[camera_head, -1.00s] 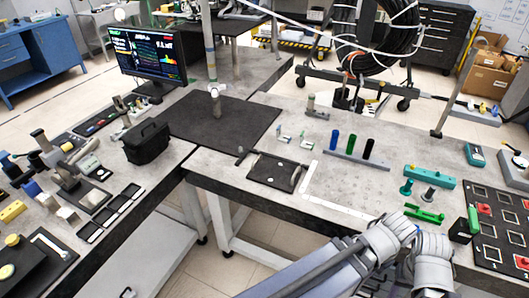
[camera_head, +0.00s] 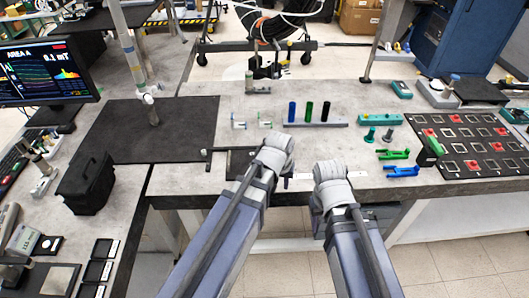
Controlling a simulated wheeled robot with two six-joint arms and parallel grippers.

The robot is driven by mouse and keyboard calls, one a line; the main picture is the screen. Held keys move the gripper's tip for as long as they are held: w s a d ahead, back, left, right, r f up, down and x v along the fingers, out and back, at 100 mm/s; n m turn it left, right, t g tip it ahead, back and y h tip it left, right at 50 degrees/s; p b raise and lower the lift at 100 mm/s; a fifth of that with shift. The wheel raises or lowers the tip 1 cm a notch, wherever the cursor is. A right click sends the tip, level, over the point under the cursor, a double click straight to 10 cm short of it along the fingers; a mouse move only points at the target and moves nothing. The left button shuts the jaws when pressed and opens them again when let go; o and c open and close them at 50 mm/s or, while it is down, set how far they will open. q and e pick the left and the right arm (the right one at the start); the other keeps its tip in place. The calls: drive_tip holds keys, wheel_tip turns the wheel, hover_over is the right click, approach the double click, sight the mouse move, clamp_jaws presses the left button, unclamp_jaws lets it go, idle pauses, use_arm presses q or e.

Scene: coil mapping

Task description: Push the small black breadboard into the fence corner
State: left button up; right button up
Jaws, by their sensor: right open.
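The small black breadboard (camera_head: 238,163) lies flat on the grey table near its front edge, partly hidden by my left arm. A white fence strip (camera_head: 360,174) shows along the front edge on both sides of my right wrist. The fence corner is mostly hidden behind my grippers. My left gripper (camera_head: 275,152) is over the breadboard's right part; its fingertips are hidden, and I cannot tell whether it touches. My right gripper (camera_head: 328,176) is open over the front edge, right of the board, its fingers barely visible.
A dark mat (camera_head: 150,130) lies left of the breadboard. A rack with coloured cylinders (camera_head: 318,124) stands behind the grippers. Green (camera_head: 394,154) and blue (camera_head: 402,171) parts lie to the right, before a black panel (camera_head: 475,146). A black bin (camera_head: 88,183) stands at left.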

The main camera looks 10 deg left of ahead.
use_arm(q)
drive_tip(key=w+a+n+t, duration=0.1)
drive_tip(key=w, duration=0.2)
drive_tip(key=w+a+r+n, duration=0.1)
drive_tip(key=w+a, duration=0.1)
drive_tip(key=w, duration=0.1)
drive_tip(key=w+a+n+t, duration=0.1)
drive_tip(key=w+a, duration=0.1)
drive_tip(key=w, duration=0.1)
drive_tip(key=shift+w+r+n+t+h, duration=0.3)
drive_tip(key=b+x, duration=0.6)
drive_tip(key=x, duration=0.1)
drive_tip(key=shift+b, duration=0.35)
clamp_jaws()
drive_tip(key=shift+s, duration=0.1)
idle(0.6)
